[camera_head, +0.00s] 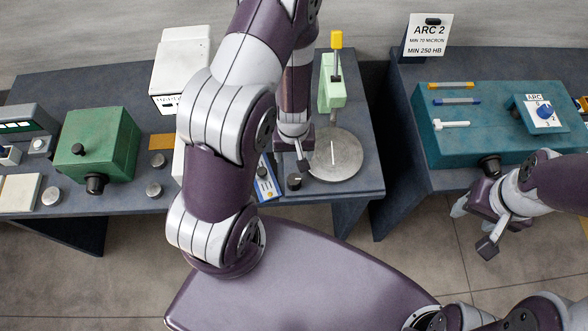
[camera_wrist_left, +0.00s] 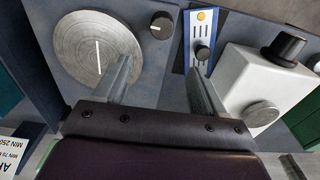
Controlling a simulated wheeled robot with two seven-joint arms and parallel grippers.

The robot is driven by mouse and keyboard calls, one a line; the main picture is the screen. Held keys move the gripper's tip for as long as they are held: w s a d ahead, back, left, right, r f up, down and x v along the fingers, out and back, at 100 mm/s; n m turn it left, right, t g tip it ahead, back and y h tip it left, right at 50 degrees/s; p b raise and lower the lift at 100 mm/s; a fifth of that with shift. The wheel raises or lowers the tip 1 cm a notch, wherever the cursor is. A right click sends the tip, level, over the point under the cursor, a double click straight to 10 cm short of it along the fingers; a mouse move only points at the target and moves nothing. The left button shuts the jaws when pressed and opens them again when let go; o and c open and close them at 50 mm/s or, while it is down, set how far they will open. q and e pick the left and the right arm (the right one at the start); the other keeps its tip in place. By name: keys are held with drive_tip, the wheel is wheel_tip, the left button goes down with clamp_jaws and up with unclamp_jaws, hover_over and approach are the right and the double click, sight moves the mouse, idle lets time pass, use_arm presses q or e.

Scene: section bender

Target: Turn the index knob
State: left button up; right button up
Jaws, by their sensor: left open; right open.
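No knob carries a readable "index" label. A blue knob (camera_head: 545,112) sits on a numbered white plate on the teal box (camera_head: 460,152) at right. A small black knob (camera_head: 294,181) stands beside a round grey disc (camera_head: 335,155) with a white line; the wrist view shows this knob (camera_wrist_left: 161,25) and disc (camera_wrist_left: 97,47) too. My left gripper (camera_head: 302,160) points down over the middle table, close to that black knob and the disc's left edge. Its fingers (camera_wrist_left: 163,85) are apart with nothing between them. My right gripper (camera_head: 473,226) is open and empty in front of the teal box.
A sign (camera_head: 427,36) reads ARC 2, MIN 70 MICRON, MIN 250 HB. A pale green stand (camera_head: 332,97) rises behind the disc. A green box (camera_head: 98,140) stands at left.

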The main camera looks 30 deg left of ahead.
use_arm(q)
drive_tip(key=b, duration=0.5)
hover_over(294, 179)
wheel_tip(294, 179, down, 8)
drive_tip(key=shift+s+r, duration=0.1)
drive_tip(key=shift+r, duration=0.05)
drive_tip(key=f+b, duration=0.1)
drive_tip(key=f, duration=0.3)
drive_tip(key=shift+w+f, duration=0.2)
drive_tip(key=shift+f, duration=0.3)
drive_tip(key=shift+s+f, duration=0.1)
